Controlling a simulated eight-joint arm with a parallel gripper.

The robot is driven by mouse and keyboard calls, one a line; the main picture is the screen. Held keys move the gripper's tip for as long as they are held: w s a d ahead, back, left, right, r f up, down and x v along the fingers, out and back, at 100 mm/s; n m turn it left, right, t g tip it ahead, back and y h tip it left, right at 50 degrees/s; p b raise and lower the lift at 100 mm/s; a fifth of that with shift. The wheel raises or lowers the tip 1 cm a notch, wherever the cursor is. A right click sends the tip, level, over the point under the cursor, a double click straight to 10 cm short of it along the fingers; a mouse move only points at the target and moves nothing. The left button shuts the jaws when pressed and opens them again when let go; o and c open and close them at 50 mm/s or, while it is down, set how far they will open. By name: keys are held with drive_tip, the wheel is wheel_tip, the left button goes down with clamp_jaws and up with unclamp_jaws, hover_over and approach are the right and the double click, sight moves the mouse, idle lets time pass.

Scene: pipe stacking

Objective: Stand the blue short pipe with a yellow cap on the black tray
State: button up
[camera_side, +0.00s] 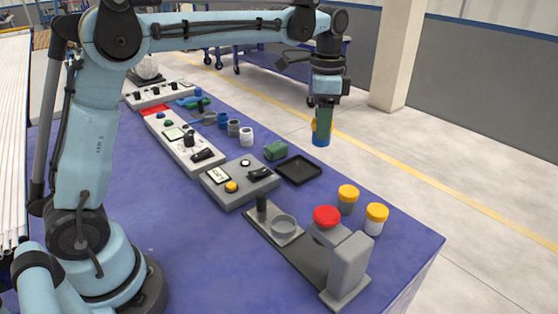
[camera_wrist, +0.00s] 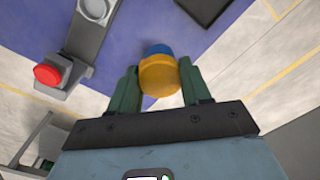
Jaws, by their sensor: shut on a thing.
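The blue short pipe (camera_side: 321,140) with its yellow cap (camera_side: 314,125) is held up in the air above the table's far right side. My gripper (camera_side: 322,127) points down and its green fingers are shut on it. In the wrist view the yellow cap (camera_wrist: 160,76) sits between the two fingers (camera_wrist: 159,72), with the blue part (camera_wrist: 158,49) beyond it. The black tray (camera_side: 298,170) lies flat and empty on the table, below and a little left of the pipe in the side view. A dark corner, likely the tray (camera_wrist: 205,8), shows in the wrist view.
A red button fixture (camera_side: 326,217) and grey control boxes (camera_side: 240,182) are nearer. Several small pipes (camera_side: 234,128) stand behind.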

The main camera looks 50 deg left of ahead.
wheel_tip(320, 180, down, 4)
drive_tip(key=shift+f, duration=0.1)
approach(298, 171)
drive_tip(key=shift+f, duration=2.05)
drive_tip(key=shift+f, duration=0.1)
drive_tip(key=o, duration=1.1)
drive_tip(key=shift+c, duration=0.2)
